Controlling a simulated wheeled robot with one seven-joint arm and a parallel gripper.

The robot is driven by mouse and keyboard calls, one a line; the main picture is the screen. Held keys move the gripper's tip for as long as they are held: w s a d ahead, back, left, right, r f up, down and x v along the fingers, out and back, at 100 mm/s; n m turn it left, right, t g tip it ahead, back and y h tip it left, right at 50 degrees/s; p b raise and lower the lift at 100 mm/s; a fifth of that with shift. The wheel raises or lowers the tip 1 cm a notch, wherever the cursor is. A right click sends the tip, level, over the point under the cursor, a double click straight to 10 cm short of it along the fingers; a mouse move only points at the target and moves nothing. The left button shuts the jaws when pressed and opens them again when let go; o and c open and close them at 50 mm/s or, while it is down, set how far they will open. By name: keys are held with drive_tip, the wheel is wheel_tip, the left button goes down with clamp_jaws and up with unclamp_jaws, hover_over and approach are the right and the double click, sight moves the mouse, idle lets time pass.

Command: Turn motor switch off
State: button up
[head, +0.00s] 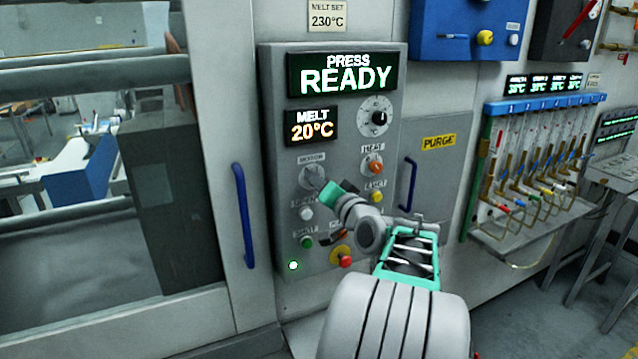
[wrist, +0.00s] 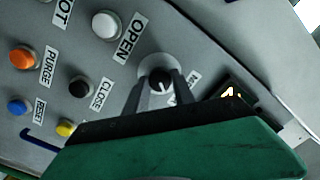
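The motor switch (wrist: 160,78) is a dark round knob with a small white mark on a pale disc. In the wrist view it lies between the two fingertips of my gripper (wrist: 161,84). The fingers straddle the knob, and I cannot tell whether they press on it. In the head view my gripper (head: 319,181) reaches the switch's pale disc (head: 309,177) on the grey control panel (head: 272,130), below the MELT display. The gripper covers most of the knob there, so its setting is hard to read.
Close by sit a white button (head: 306,213), an orange knob (head: 375,167), a yellow button (head: 377,197) and a red emergency button (head: 345,261). The display (head: 342,75) reads PRESS READY; the melt display (head: 311,127) reads 20°C. Blue handles (head: 243,215) flank the panel.

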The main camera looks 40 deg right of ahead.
clamp_jaws()
drive_tip(key=shift+f+n+b, duration=0.2)
drive_tip(key=shift+n+b, duration=0.1)
drive_tip(key=shift+b, duration=0.7)
drive_tip(key=n+b, duration=0.6)
drive_tip(key=b, duration=0.4)
drive_tip(key=n+b, duration=0.7)
drive_tip(key=b, duration=0.3)
drive_tip(key=shift+a+r+b, duration=0.15)
drive_tip(key=shift+r+b, duration=0.05)
drive_tip(key=shift+b, duration=0.1)
drive_tip(key=o, duration=0.6)
unclamp_jaws()
drive_tip(key=shift+c, duration=0.2)
